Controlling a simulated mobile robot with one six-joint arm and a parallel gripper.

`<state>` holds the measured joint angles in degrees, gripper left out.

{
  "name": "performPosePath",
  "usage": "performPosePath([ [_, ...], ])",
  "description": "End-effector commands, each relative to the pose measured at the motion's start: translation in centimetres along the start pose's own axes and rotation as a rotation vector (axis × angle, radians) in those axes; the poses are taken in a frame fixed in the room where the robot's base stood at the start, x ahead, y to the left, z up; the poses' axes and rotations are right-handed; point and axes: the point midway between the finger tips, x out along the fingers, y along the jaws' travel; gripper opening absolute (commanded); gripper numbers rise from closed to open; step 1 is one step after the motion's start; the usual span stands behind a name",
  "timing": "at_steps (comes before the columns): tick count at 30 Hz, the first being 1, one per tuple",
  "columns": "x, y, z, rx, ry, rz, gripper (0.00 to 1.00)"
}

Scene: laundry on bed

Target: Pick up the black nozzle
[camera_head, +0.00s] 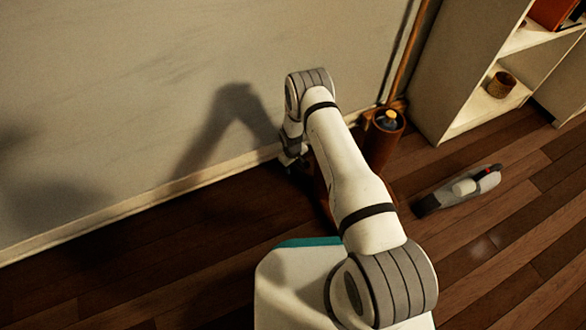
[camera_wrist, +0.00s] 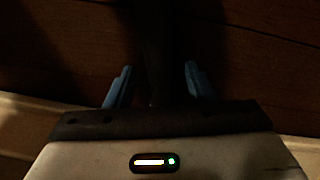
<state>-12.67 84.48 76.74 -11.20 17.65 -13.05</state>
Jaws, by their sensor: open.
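My gripper (camera_wrist: 158,80) is open in the wrist view, its two blue fingers apart and pointing at the dark floor. A dark elongated shape (camera_wrist: 165,45), possibly the black nozzle, runs up the picture between the fingers; it is too dark to make out clearly, and I cannot tell whether it touches them. In the head view my arm reaches down by the wall's foot, and the gripper's fingers are not clear there. The nozzle cannot be made out in the head view.
A brown cylindrical bin (camera_head: 383,148) with a dark bottle (camera_head: 388,120) in it stands right of my arm. A grey handheld vacuum (camera_head: 460,190) lies on the wood floor. White shelves (camera_head: 470,65) stand at upper right. The wall (camera_head: 130,100) is close behind my arm.

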Motion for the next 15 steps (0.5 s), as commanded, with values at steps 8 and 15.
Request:
performPosePath([
  [8,-0.1,-0.02,-0.06,0.0,0.001,0.0,0.33],
  [15,-0.11,-0.04,-0.07,-0.001,0.001,0.0,0.14],
])
